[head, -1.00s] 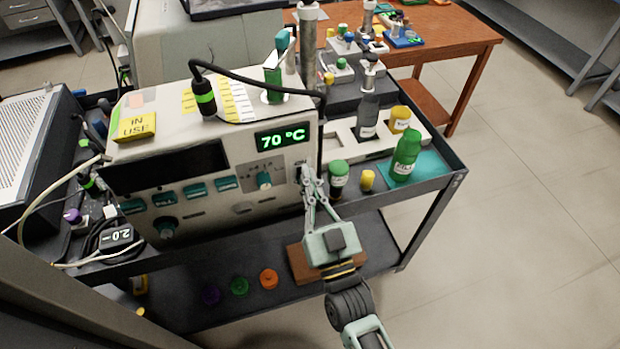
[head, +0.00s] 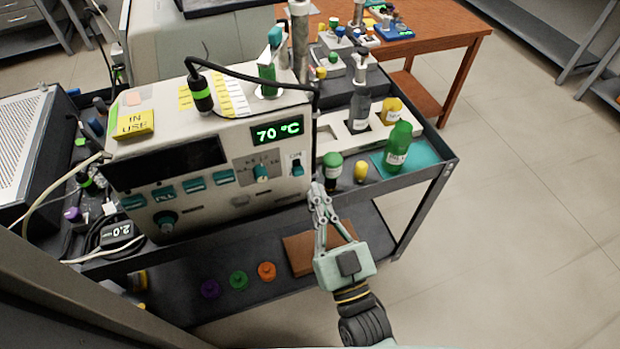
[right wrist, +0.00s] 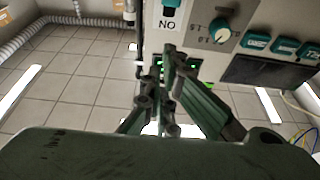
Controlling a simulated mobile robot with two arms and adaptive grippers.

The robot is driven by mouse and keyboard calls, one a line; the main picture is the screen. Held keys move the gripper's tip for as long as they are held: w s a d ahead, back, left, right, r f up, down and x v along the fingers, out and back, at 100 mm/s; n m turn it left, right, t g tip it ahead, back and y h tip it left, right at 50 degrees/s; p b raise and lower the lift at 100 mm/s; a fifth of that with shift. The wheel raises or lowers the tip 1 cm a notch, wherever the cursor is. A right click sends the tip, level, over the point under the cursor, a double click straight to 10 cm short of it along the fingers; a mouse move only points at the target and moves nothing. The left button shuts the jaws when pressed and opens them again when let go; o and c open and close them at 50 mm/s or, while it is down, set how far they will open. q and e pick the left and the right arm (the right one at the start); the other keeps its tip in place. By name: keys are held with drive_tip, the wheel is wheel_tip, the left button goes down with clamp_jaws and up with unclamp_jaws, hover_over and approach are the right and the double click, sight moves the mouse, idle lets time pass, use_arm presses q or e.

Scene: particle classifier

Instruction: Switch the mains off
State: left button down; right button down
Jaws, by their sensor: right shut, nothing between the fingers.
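The white classifier unit (head: 215,140) stands on the cart, its display (head: 277,131) lit green at "70 °C". The teal mains switch (head: 297,169) is at the right of its front panel, below a small "ON" label (head: 295,156). In the right wrist view the switch (right wrist: 173,4) is partly cut off at the top edge, with the label (right wrist: 167,24) upside down. I cannot tell its rocker's position for sure. My right gripper (head: 319,189) is shut and empty, below and right of the switch, apart from it. It also shows in the right wrist view (right wrist: 170,55). My left gripper is not in view.
A teal knob (head: 261,171) sits left of the switch. A green-capped bottle (head: 332,172), a yellow vial (head: 361,172) and a green bottle (head: 397,147) stand on the cart's right. A brown block (head: 301,256) lies on the lower shelf. Floor to the right is clear.

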drive_tip(key=shift+v, duration=1.1)
